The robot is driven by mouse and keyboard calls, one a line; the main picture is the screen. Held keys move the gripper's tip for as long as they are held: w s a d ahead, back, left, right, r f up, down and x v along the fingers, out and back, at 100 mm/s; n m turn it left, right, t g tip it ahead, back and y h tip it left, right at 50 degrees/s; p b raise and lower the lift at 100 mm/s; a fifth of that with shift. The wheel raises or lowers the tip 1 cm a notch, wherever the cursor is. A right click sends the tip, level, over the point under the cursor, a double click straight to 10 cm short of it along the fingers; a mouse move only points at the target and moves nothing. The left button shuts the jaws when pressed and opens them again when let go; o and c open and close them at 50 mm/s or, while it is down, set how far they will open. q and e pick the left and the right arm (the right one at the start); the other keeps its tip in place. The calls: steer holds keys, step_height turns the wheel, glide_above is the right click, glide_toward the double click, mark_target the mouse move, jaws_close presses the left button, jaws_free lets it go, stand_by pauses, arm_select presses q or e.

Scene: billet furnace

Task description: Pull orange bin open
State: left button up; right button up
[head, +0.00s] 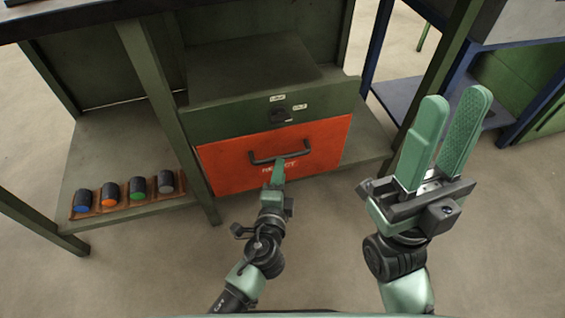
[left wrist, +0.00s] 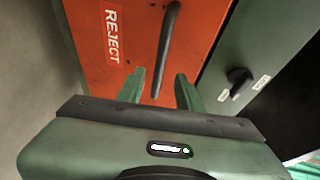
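The orange bin (head: 225,165) is a drawer front low in the green cabinet, with a REJECT label and a dark bar handle (head: 262,161). It looks flush with the cabinet. The left wrist view shows the bin (left wrist: 192,50) and its handle (left wrist: 171,35) close up. My left gripper (head: 279,162) is at the middle of the handle. Its two fingers (left wrist: 160,75) are apart, with the handle's bar between them in the left wrist view; contact cannot be told. My right gripper (head: 455,98) is open and empty, raised at the right, away from the bin.
A green panel with a dark knob (head: 280,115) sits above the bin. A green leg (head: 165,110) stands to its left. Several coloured-end cylinders lie in a brown tray (head: 130,207) on the lower shelf. The floor in front is clear.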

arm_select(q)
steer(key=b+x, duration=0.1)
steer(key=x, duration=0.5)
steer(key=shift+w+f, duration=0.15)
steer(key=shift+w, duration=0.25)
jaws_close()
stand_by(1.0)
